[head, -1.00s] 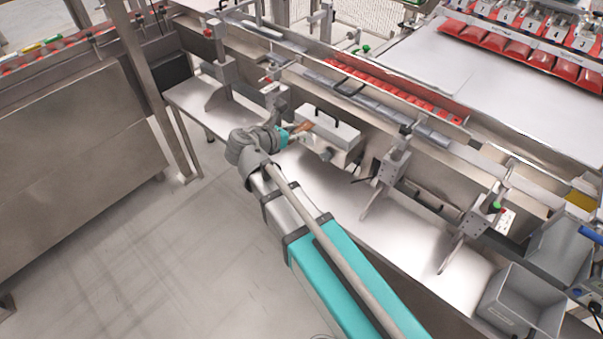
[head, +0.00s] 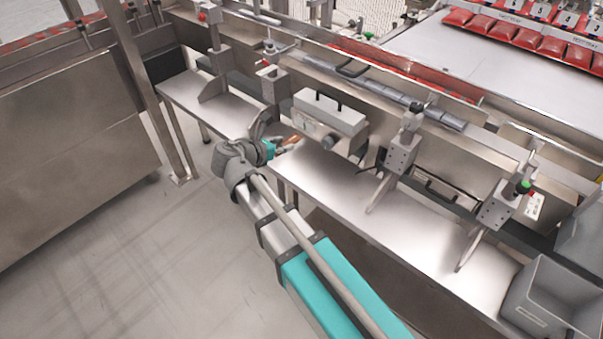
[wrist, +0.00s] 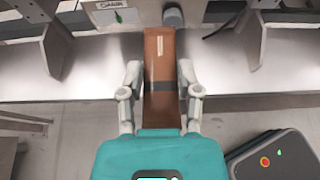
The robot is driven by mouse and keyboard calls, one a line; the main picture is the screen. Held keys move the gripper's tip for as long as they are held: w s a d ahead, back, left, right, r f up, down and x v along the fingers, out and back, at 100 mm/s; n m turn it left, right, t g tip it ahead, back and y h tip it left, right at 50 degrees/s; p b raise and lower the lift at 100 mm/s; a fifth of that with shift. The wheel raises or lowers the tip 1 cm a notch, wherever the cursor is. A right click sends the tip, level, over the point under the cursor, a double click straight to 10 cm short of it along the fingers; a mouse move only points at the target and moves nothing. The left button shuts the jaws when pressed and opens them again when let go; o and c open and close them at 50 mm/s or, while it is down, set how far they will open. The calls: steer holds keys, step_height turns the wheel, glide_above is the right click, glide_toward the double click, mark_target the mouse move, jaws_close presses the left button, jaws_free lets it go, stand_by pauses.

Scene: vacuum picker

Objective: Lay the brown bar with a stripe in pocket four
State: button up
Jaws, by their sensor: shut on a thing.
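My gripper (wrist: 161,100) is shut on a brown bar (wrist: 160,62) in the wrist view. The bar lies lengthwise between the fingers and points away from the wrist, with a dark stripe across it between the fingertips. In the head view the bar (head: 292,141) is small and brown, just right of my gripper (head: 281,146), by the front edge of the steel shelf. The bar's lower end is hidden by the teal gripper body. I cannot make out pocket four for sure.
A steel shelf (head: 333,195) runs along the machine, with a box-shaped unit (head: 330,113) and upright brackets (head: 400,155) over it. A grey bin (head: 550,300) stands at the lower right. Red packs (head: 512,33) lie below numbered labels at the upper right. The floor at left is open.

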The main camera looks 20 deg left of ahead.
step_height(320, 180, down, 7)
steer(key=a+b, duration=0.1)
steer(key=b, duration=0.4)
steer(key=shift+s+a+b, duration=0.15)
steer(key=shift+a+b, duration=0.2)
steer(key=shift+a, duration=0.05)
steer(key=b, duration=0.9)
glide_above(308, 159)
steer(key=s+a, duration=0.2)
steer(key=s, duration=0.3)
step_height(308, 159, down, 9)
steer(key=shift+f, duration=0.1)
steer(key=shift+d, duration=0.1)
steer(key=shift+w+f+b, duration=0.35)
steer(key=shift+f+b, duration=0.1)
steer(key=shift+b, duration=0.1)
step_height(308, 159, down, 3)
steer(key=b, duration=0.3)
steer(key=shift+f, duration=0.1)
